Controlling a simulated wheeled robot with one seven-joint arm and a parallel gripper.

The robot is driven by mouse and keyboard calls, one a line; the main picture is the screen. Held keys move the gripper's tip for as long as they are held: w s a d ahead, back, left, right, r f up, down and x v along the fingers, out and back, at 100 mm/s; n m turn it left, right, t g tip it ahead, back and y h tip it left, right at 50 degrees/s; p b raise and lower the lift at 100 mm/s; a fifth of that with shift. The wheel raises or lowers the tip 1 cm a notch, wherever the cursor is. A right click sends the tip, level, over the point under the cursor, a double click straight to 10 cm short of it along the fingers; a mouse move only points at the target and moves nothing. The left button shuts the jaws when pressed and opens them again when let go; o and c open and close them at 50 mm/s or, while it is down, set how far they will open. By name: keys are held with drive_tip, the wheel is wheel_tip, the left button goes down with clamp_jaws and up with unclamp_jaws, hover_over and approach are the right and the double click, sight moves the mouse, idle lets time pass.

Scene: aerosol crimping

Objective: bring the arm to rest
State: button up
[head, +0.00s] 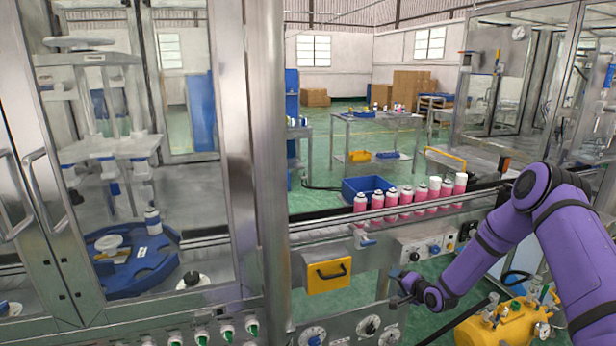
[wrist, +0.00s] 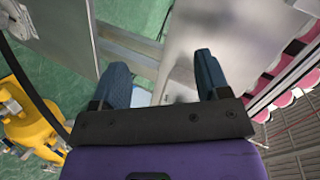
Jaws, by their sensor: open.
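My purple arm reaches in from the right in the head view, bent at the elbow, with the forearm sloping down and left. My gripper (head: 402,290) hangs in front of the machine's control panel (head: 430,245), below the conveyor rail. In the wrist view my gripper (wrist: 163,85) shows two dark blue-grey fingers spread apart. Nothing is between them, and the metal machine face shows behind. From these frames I cannot tell the exact gap between the fingertips and the panel.
Several pink cans (head: 405,199) stand in a row on the conveyor above my gripper. A yellow tank unit (head: 505,325) sits low beneath my arm and also shows in the wrist view (wrist: 30,110). A yellow-fronted drawer (head: 329,276) is left. A glass enclosure holds a blue rotary plate (head: 150,262).

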wheel_tip(320, 180, up, 12)
drive_tip(key=d+n+g+h, duration=0.1)
drive_tip(key=n+h, duration=0.1)
drive_tip(key=n, duration=0.1)
drive_tip(key=s+r+n+g+h, duration=0.1)
drive_tip(key=s+r, duration=0.3)
drive_tip(key=r, duration=0.4)
drive_tip(key=s+d+r+n+g+h, duration=0.1)
drive_tip(key=s+r+h, duration=0.1)
drive_tip(key=s+r, duration=0.5)
drive_tip(key=s+r+n+h, duration=0.1)
drive_tip(key=s+r, duration=0.1)
drive_tip(key=r, duration=0.8)
drive_tip(key=s+r+n+g, duration=0.1)
drive_tip(key=s+r, duration=0.5)
drive_tip(key=s, duration=0.3)
drive_tip(key=s+r+g, duration=0.1)
drive_tip(key=s+r, duration=0.4)
drive_tip(key=s, duration=0.4)
drive_tip(key=s+a+r+n+g, duration=0.1)
drive_tip(key=s+a+n, duration=0.1)
drive_tip(key=s, duration=1.7)
drive_tip(key=shift+r, duration=0.3)
drive_tip(key=shift+a, duration=0.1)
